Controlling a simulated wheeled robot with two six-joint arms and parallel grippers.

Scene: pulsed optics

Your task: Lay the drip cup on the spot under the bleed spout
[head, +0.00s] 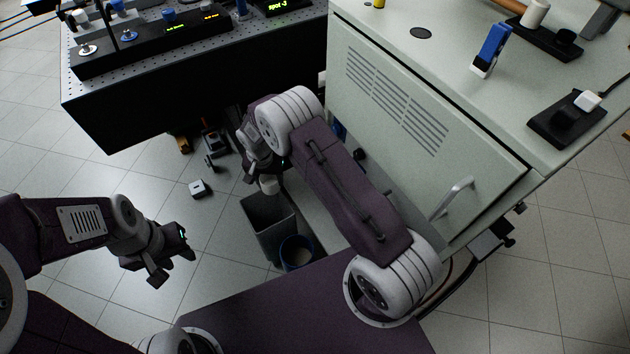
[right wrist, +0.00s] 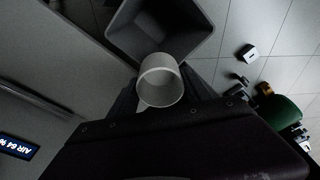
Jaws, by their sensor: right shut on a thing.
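The drip cup appears to be the white round cup (right wrist: 160,80) in the right wrist view, its open mouth showing. It also shows small in the head view (head: 269,186), beside the cabinet. My right gripper (right wrist: 160,92) is shut on it, one finger on each side. In the head view the right gripper (head: 266,174) is partly hidden by its own arm. The cup is over or near the grey bin's rim; its height is unclear. My left gripper (head: 174,263) is open and empty at the left. I cannot make out the bleed spout or its spot.
A grey open bin (head: 267,229) and a blue-rimmed bucket (head: 297,253) stand beside the pale cabinet (head: 398,110). A dark disc (head: 421,33) lies on the cabinet top. A small white box (head: 199,188) lies on the floor. A perforated bench (head: 150,95) stands upper left.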

